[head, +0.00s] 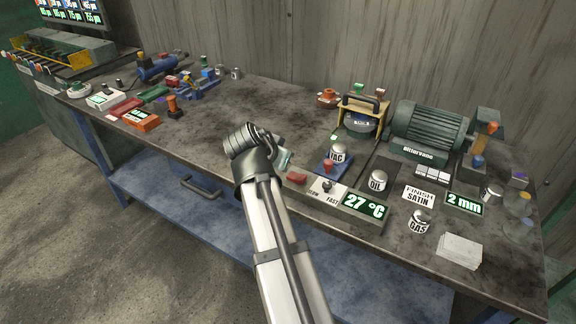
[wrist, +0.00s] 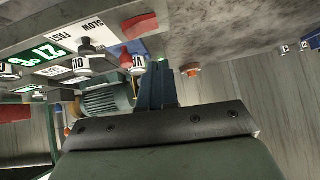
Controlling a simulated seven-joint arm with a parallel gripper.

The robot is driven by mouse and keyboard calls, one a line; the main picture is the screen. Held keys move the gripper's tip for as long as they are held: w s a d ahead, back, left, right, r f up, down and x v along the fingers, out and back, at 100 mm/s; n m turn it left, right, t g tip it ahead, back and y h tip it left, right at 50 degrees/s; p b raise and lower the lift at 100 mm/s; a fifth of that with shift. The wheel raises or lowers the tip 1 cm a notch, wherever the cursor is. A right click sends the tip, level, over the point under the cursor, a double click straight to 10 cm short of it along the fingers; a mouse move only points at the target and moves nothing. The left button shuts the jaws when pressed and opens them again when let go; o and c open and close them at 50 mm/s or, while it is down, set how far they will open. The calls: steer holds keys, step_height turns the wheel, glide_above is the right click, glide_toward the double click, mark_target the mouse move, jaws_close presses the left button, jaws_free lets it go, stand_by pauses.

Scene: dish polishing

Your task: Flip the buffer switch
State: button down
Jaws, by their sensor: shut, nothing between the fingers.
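A white SLOW/FAST panel (head: 317,194) with a small dark switch knob (head: 327,185) sits near the front edge of the bench, left of a green 27 °C display (head: 364,206). In the wrist view the knob (wrist: 86,46) stands left of my fingers. A green motor (head: 428,130) stands at the back right. No part is plainly labelled as the buffer switch. My gripper (wrist: 157,70) is shut and empty. It points over the bench, apart from the SLOW/FAST panel. In the head view my wrist hides most of the fingers.
A red block (head: 297,177) lies left of the panel. VAC (head: 338,154), OIL (head: 377,181) and GAS (head: 419,222) canisters stand around it. A white stack (head: 459,250) lies at the right front. The bench middle (head: 245,100) is mostly clear.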

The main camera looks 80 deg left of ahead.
steer(key=v, duration=0.6)
steer(key=shift+s+a+r, duration=0.2)
steer(key=shift+s, duration=0.3)
